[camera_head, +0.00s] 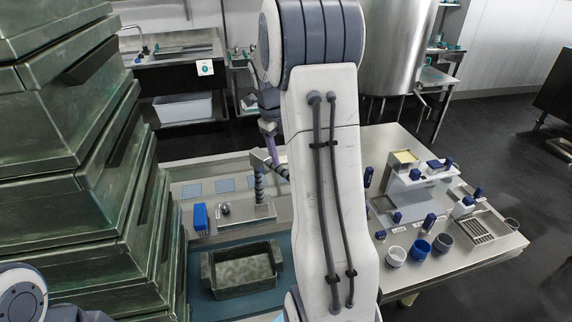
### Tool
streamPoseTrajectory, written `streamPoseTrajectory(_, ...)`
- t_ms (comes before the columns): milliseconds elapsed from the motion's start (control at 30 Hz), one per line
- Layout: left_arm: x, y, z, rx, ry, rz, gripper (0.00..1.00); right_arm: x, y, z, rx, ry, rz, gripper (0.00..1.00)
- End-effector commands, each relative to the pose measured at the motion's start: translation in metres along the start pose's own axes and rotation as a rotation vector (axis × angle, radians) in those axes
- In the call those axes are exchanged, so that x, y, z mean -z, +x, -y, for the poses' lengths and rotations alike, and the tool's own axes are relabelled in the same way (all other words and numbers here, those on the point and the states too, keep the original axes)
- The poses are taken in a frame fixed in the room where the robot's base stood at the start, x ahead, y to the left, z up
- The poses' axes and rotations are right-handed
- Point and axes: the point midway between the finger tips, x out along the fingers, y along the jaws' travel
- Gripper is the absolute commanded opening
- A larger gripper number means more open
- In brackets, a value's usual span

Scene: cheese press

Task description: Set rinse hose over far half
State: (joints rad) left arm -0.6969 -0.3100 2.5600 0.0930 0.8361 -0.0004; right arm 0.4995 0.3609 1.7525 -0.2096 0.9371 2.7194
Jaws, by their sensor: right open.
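What looks like the rinse hose, a dark ribbed piece (259,186), stands upright on a small plate at the back of the wash table (185,180). My right gripper (268,158) is open above it, small and partly hidden behind my right arm. I cannot tell whether it touches the ribbed piece. A green-grey open crate (242,270) sits on the blue basin floor (203,305) at the front. My left gripper is not in view; only part of my left arm shows at the lower left.
A tall stack of dark green metal boxes (70,190) fills the left. A blue block (200,217) lies on the wash table. To the right, a steel table (480,262) holds cups (420,250) and blue-handled items. My right arm blocks the middle.

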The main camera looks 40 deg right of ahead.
Motion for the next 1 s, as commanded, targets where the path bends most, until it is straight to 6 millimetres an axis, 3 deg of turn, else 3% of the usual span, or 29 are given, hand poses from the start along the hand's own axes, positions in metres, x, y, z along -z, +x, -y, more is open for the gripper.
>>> streamPoseTrajectory(233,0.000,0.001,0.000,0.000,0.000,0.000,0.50,0.000,-0.026,0.000,0.000,0.000,0.000,0.59)
streamPoseTrajectory(833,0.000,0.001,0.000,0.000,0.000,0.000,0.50,0.000,-0.028,-0.001,-0.001,-0.005,0.000,0.59)
streamPoseTrajectory(933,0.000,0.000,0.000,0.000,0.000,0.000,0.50,-0.003,-0.032,-0.015,-0.006,-0.089,0.007,0.59)
streamPoseTrajectory(1000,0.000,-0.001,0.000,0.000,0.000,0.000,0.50,-0.007,-0.039,-0.038,-0.014,-0.234,0.021,0.59)
